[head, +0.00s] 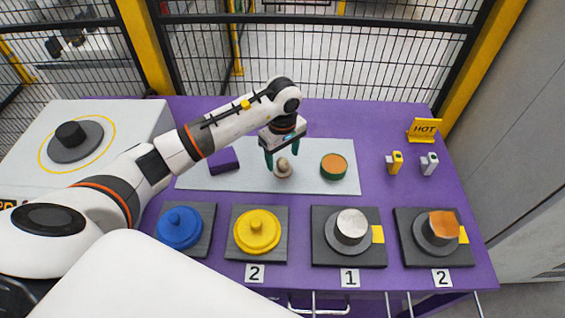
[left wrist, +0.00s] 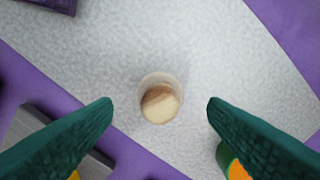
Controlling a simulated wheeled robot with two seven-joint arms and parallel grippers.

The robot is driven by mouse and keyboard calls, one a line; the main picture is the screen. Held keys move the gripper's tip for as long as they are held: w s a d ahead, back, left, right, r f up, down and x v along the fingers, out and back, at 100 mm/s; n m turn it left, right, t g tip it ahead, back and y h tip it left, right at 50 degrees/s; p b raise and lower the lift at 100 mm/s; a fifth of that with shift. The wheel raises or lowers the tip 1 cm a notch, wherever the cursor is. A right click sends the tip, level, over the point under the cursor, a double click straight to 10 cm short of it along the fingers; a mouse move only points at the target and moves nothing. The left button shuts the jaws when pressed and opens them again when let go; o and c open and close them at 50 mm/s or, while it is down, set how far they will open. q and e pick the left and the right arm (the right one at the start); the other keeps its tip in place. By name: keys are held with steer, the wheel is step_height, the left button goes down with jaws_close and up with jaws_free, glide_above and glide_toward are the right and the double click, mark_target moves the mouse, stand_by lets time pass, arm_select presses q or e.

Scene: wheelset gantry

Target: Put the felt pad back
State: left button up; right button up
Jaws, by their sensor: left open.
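A small pale round piece with a wooden knob on top, which looks like the felt pad (head: 283,171), stands on the light grey mat (head: 230,183) in the middle of the table. In the left wrist view the felt pad (left wrist: 160,99) is centred between the fingertips, seen from above. My left gripper (head: 282,156) is open, pointing down over it. The green fingers (left wrist: 160,103) have clear gaps on both sides and hold nothing. I cannot tell the exact height between fingertips and pad. My right gripper is not in view.
A green tin with an orange top (head: 334,167) stands right of the pad; a purple block (head: 223,161) lies left. Blue (head: 179,228) and yellow (head: 257,231) lids and two wheel-like stations (head: 350,227) (head: 437,231) line the front.

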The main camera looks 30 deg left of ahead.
mark_target(283, 161)
arm_select(q)
step_height(283, 161, up, 8)
steer(key=b, duration=0.1)
steer(key=shift+r, duration=0.25)
